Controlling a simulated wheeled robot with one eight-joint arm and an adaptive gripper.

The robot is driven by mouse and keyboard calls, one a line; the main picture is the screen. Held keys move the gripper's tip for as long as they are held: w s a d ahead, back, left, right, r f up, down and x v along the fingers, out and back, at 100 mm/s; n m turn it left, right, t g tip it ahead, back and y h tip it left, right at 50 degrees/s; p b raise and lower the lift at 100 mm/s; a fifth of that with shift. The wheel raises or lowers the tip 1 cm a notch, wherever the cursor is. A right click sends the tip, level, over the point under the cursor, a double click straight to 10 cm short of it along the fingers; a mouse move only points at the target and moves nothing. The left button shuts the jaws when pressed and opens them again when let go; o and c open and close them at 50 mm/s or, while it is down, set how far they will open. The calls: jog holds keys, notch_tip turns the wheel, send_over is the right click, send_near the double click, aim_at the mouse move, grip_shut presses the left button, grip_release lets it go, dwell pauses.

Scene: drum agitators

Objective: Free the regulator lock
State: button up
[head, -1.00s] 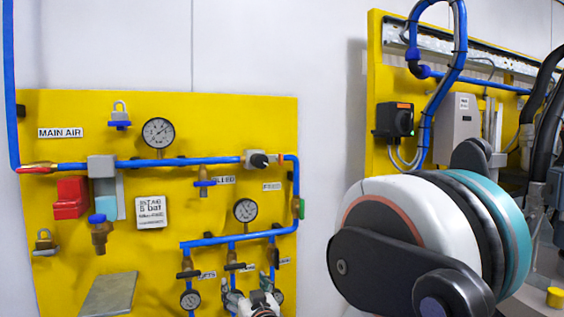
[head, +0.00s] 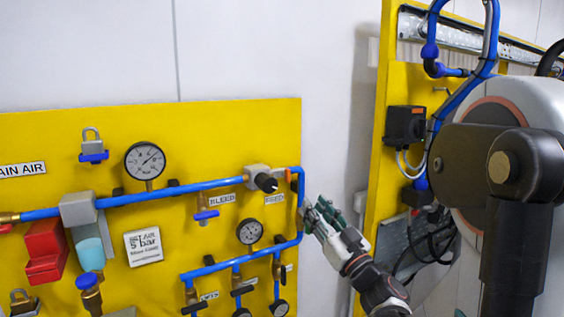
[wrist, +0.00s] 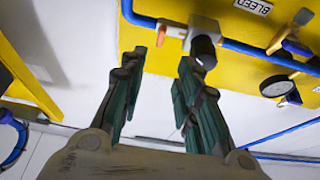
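A grey block with a black knob, which looks like the regulator (head: 262,180), sits on the upper blue pipe near the panel's right edge. In the wrist view its black knob (wrist: 203,52) points toward me. A small orange piece (wrist: 161,34) sits just left of the knob; it also shows in the head view (head: 287,175). I cannot tell which part is the lock. My gripper (head: 316,207) is at the panel's right edge, below and right of the knob. In the wrist view the gripper (wrist: 160,60) is open and empty, its fingers apart below the orange piece and knob.
The yellow panel (head: 110,150) carries a gauge (head: 145,160), a padlock (head: 92,147), a red block (head: 45,252) and a blue-handled bleed valve (head: 206,215). Another yellow panel with hoses (head: 392,100) stands right. White wall lies between.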

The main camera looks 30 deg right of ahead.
aim_at(290, 175)
jog(key=p+x, duration=0.1)
jog(key=x, duration=1.2)
jog(key=shift+w, duration=0.3)
grip_shut()
